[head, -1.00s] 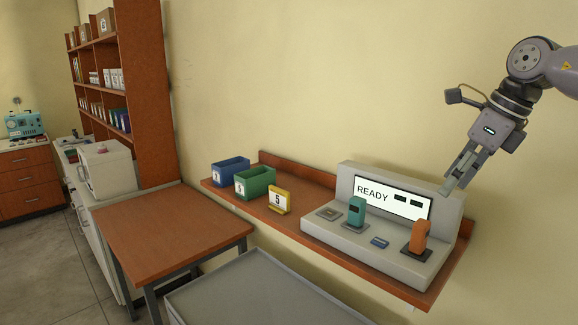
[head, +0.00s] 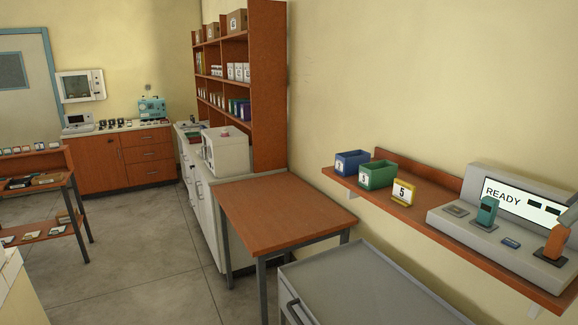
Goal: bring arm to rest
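Only a small grey sliver at the right edge, by the console's screen, looks like the fingertip end of my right gripper (head: 573,199). The rest of that arm is outside the picture, and I cannot tell whether it is open or shut. My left gripper is not in view. The grey console (head: 463,222) stands on the wall shelf (head: 414,172) at the right, its screen reading READY. A teal handle (head: 487,212) and an orange handle (head: 556,241) stand up from it.
A blue bin (head: 352,162), a green bin (head: 377,175) and a yellow-framed "5" sign (head: 402,193) sit on the shelf. Below are a brown table (head: 280,212) and a grey cart top (head: 365,290). Open floor (head: 150,250) lies at left.

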